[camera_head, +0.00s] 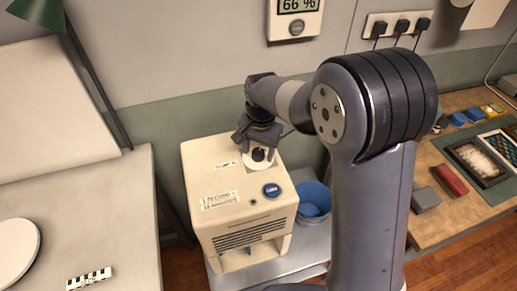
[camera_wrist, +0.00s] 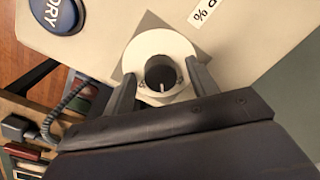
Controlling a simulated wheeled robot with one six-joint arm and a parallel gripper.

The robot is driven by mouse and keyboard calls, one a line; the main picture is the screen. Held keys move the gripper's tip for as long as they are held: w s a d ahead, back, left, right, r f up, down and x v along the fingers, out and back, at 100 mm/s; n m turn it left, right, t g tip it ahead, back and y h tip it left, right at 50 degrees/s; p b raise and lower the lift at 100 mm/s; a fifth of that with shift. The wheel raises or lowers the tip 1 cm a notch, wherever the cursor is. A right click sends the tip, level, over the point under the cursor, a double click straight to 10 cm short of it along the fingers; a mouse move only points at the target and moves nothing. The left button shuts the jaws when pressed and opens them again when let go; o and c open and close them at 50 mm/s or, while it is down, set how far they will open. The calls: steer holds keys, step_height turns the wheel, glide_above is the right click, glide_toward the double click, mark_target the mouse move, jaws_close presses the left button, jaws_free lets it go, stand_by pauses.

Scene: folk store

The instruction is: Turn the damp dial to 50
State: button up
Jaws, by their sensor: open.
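The damp dial is a dark round knob (camera_wrist: 160,72) with a small pale mark, set in a white ring on a grey square plate. It sits on top of a cream dehumidifier (camera_head: 210,165); the dial (camera_head: 258,155) shows partly under my gripper in the head view. My gripper (camera_wrist: 163,78) is open, with one finger on each side of the dial, close to the white ring. Whether the fingers touch it I cannot tell. The scale around the knob is too small to read. A wall meter (camera_head: 297,10) reads 66 %.
A blue round button (camera_head: 272,190) sits on the machine's top near its front edge, with a paper label (camera_head: 220,200) beside it. A blue bucket (camera_head: 314,200) stands to the right. A wooden bench (camera_head: 450,225) with frames and boxes lies farther right.

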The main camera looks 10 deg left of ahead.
mark_target(260, 152)
step_height(260, 152, up, 11)
steer(key=shift+d, duration=0.3)
steer(key=shift+f, duration=0.25)
steer(key=f, duration=1)
steer(key=shift+a, duration=0.25)
steer(key=shift+f, duration=0.35)
steer(key=shift+r, duration=0.1)
